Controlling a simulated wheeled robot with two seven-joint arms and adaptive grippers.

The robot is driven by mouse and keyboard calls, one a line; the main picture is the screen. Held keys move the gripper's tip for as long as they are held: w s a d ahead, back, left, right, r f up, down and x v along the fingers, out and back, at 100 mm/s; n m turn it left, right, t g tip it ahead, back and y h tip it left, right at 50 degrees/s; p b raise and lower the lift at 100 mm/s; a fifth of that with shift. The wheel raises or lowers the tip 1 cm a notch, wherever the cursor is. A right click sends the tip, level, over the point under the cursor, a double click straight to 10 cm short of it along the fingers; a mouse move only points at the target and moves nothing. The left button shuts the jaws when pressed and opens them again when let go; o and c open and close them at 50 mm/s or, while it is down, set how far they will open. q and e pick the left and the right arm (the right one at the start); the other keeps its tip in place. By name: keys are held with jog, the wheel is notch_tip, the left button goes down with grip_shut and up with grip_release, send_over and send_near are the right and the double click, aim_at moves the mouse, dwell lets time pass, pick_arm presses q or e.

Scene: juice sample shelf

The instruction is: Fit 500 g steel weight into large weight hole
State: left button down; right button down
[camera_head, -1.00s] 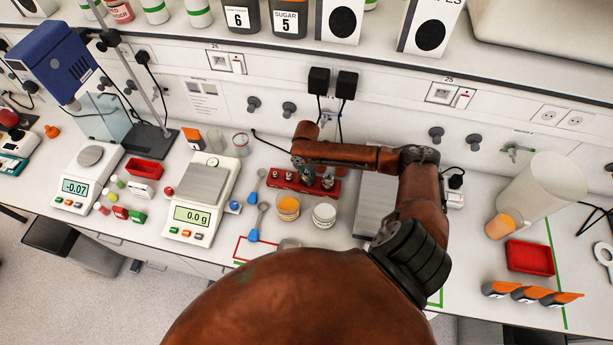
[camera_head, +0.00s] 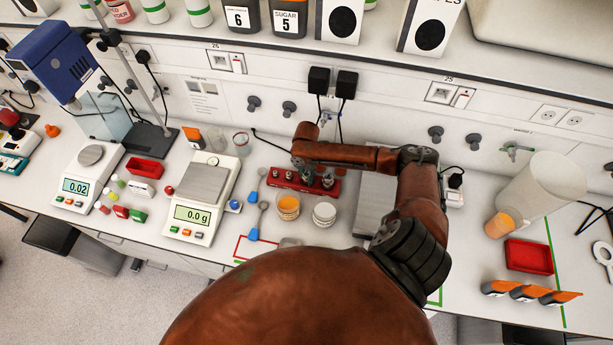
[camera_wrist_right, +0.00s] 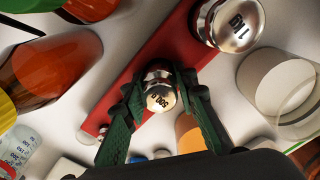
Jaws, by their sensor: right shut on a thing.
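The 500 g steel weight (camera_wrist_right: 160,97) is a shiny knobbed cylinder between the green fingers of my right gripper (camera_wrist_right: 162,112), which is shut on it. It is over the red weight block (camera_wrist_right: 182,48); I cannot tell whether its base is in a hole. A larger 1 kg weight (camera_wrist_right: 232,22) stands on the block beside it. In the head view, the red block (camera_head: 284,184) lies behind two small tubs, and my right gripper (camera_head: 306,172) is over its middle, partly hidden by my arm. My left gripper is not in view.
An orange-filled tub (camera_head: 288,208) and a white tub (camera_head: 324,215) stand just in front of the block. Blue-handled spoons (camera_head: 253,234) lie to the left. A balance (camera_head: 193,215) reads 0.0 g. A grey plate (camera_head: 372,208) is right of the block.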

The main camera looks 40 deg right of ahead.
aim_at(306, 173)
jog(key=shift+s+f, duration=0.1)
jog(key=shift+f, duration=0.2)
dwell(0.4)
jog(key=c, duration=1.5)
grip_release()
jog(key=shift+f, duration=0.15)
jog(key=shift+o, duration=0.2)
notch_tip(306, 173, up, 12)
jog(key=shift+r, duration=0.1)
